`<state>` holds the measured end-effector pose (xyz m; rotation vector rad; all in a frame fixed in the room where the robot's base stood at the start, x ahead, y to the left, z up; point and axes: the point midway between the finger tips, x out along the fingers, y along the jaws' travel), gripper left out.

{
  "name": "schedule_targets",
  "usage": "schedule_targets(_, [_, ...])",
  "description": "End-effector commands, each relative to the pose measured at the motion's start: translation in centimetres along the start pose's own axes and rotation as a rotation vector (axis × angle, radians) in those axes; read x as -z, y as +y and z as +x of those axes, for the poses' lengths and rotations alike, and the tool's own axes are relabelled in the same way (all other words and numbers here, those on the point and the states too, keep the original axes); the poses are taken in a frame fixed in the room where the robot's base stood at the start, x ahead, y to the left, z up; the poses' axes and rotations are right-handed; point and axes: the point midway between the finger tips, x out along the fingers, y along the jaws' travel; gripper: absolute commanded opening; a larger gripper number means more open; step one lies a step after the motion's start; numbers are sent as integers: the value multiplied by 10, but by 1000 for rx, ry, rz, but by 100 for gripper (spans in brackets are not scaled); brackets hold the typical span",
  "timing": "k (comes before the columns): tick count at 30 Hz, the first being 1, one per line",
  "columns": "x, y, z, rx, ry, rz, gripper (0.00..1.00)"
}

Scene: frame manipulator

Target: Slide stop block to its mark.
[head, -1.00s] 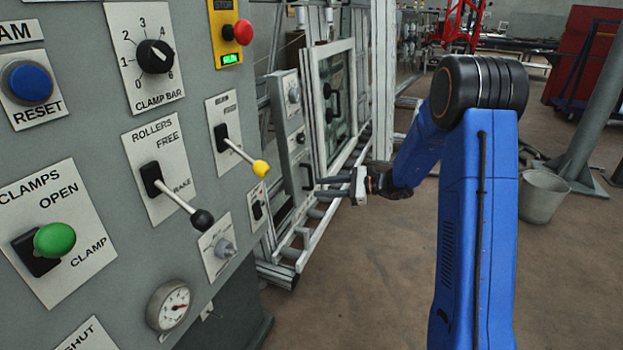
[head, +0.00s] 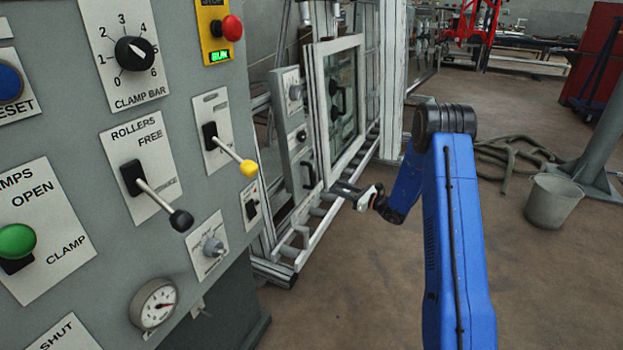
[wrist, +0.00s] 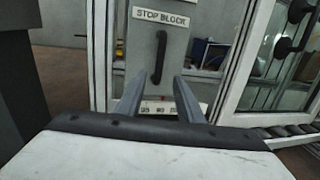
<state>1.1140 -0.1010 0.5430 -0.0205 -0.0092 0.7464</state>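A grey upright plate labelled "STOP BLOCK" (wrist: 160,18) carries a black vertical bar handle (wrist: 158,57). In the head view the black handle (head: 308,175) shows low on the narrow grey panel, left of the glazed frame. My gripper (wrist: 157,80) has its two fingers apart with nothing between them. The handle appears between and beyond the fingertips, not visibly touched. A numbered scale (wrist: 158,108) shows low between the fingers, partly hidden by my gripper. In the head view my gripper (head: 346,188) points left toward the panel. I cannot make out the mark.
A white-framed glass pane (head: 341,105) stands right of the panel, above a roller rail (head: 318,232). The grey control console (head: 60,120) with protruding levers fills the left. A bucket (head: 554,200) and hose (head: 510,155) lie right. The floor between is clear.

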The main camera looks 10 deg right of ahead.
Motion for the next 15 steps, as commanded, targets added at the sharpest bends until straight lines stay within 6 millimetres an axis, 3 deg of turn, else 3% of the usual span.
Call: schedule_targets(15, [1,1,93,-3,1,-1,34])
